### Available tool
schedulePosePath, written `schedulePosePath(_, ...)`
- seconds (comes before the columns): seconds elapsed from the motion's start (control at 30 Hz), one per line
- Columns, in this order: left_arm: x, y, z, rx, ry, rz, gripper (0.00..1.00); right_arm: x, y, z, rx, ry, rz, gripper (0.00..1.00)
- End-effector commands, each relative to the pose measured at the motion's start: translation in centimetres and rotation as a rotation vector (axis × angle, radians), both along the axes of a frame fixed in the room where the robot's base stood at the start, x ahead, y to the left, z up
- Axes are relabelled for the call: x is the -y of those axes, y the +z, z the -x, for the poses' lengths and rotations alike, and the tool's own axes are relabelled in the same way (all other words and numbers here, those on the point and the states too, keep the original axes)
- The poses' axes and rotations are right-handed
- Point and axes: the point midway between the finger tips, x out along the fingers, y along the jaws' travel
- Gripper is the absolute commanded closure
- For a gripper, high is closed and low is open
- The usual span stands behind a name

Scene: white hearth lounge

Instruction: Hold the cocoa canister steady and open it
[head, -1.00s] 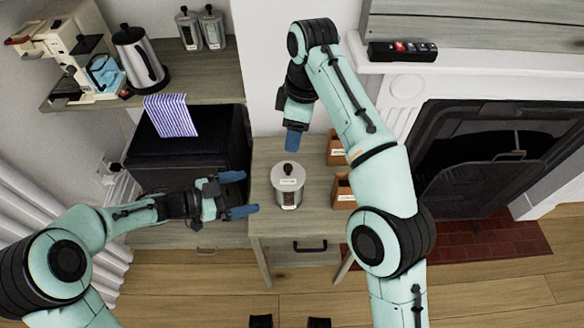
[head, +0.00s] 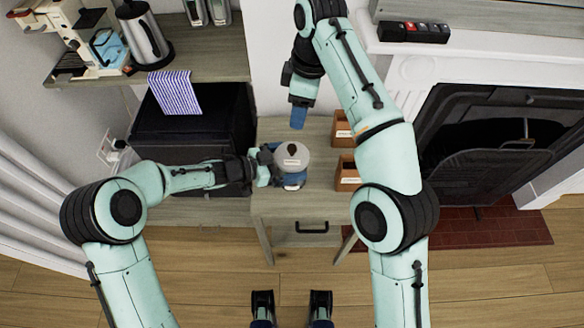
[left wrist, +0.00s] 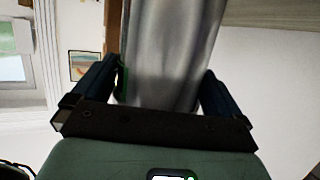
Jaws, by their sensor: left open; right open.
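The cocoa canister (head: 295,158) stands upright on the small wooden table, with a grey lid and a dark knob. My left gripper (head: 284,169) has come in from the left and is open, its blue fingers on either side of the canister. In the left wrist view the canister's metallic body (left wrist: 165,50) fills the space between the two fingers (left wrist: 157,90), close to both; contact cannot be told. My right gripper (head: 298,117) is open and empty, pointing down above the table behind the canister. Its far finger is hidden.
Two small wooden boxes (head: 343,130) (head: 346,174) stand on the table (head: 315,203) right of the canister, beside my right arm. A dark cabinet (head: 185,135) with a striped cloth (head: 174,93) is at the left. A shelf with a kettle (head: 145,38) is behind it.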

Motion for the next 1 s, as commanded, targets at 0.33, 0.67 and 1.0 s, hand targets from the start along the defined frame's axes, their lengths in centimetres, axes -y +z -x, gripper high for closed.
schedulePosePath(0.33,0.87,-0.3,-0.36,0.0,0.001,-0.001,0.0,0.0,0.0,0.0,0.0,0.0,0.0,0.44)
schedulePosePath(0.67,0.84,-0.29,-0.35,0.0,0.001,-0.001,0.66,0.0,0.0,0.0,0.0,0.0,0.0,0.45)
schedulePosePath(1.0,0.82,-0.3,-0.35,0.0,0.001,-0.001,0.66,-0.31,-0.58,0.38,0.02,-0.29,0.045,0.45)
